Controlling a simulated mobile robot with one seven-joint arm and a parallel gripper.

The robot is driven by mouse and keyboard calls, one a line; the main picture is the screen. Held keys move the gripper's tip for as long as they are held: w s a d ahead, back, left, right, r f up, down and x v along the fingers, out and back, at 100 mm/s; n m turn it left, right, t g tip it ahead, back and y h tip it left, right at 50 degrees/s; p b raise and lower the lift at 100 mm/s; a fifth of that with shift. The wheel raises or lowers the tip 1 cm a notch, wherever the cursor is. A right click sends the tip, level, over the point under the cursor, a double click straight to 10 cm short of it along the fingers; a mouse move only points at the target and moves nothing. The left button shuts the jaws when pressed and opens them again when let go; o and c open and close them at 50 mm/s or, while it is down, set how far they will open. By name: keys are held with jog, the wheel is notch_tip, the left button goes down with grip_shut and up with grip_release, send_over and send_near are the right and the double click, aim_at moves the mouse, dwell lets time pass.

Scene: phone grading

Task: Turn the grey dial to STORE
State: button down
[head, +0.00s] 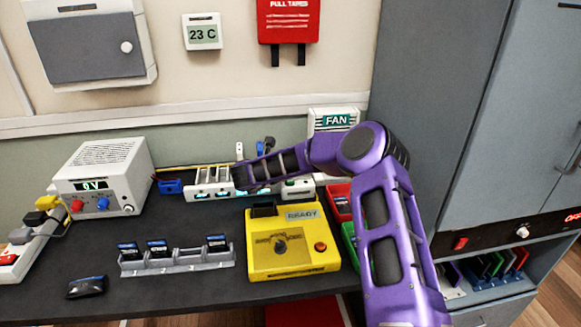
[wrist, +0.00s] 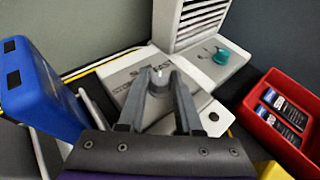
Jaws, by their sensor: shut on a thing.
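My gripper (wrist: 161,80) is shut on the grey dial (wrist: 159,74), with one dark finger on each side of it. The dial sits on a pale grey box (wrist: 127,92) and has a light mark on its top. Printed labels lie around the dial; one seems to read FAST, and the others are partly hidden by my fingers, so I cannot read which one the dial points to. In the head view the white box (head: 298,188) shows beyond my arm, left of the red tray; my gripper and the dial are mostly hidden there.
A white fan unit (wrist: 203,22) stands behind the box, with a teal knob (wrist: 221,57) in front. A red tray (wrist: 263,116) holding phones is close on the right. A blue block (wrist: 42,85) is close on the left. A yellow box (head: 290,262) with a READY display stands in front.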

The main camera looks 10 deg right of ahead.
jog(key=n+y, duration=0.1)
jog(key=n+t+y+b, duration=0.1)
jog(key=n+t+y, duration=0.1)
jog(key=y, duration=0.1)
jog(key=shift+s+d+n+b, duration=0.15)
jog(key=shift+d+n+b, duration=0.15)
jog(key=shift+n+b, duration=0.1)
jog(key=n+y, duration=0.3)
jog(key=n+t+y, duration=0.1)
jog(key=y, duration=0.1)
jog(key=shift+d+f+n, duration=0.1)
jog(key=shift+d+n, duration=0.2)
jog(key=n+y, duration=0.4)
jog(key=y, duration=0.1)
jog(key=shift+d+g, duration=0.2)
jog(key=shift+g, duration=0.1)
jog(key=shift+d+n+g+y+p, duration=0.1)
jog(key=shift+n+g+y+p, duration=0.1)
jog(key=shift+n+g+y, duration=0.8)
jog(key=shift+n+g+y+p, duration=0.2)
jog(key=shift+n+g+y, duration=0.3)
jog(key=shift+n+y, duration=0.85)
jog(key=c, duration=0.6)
grip_release()
jog(key=shift+w, duration=0.2)
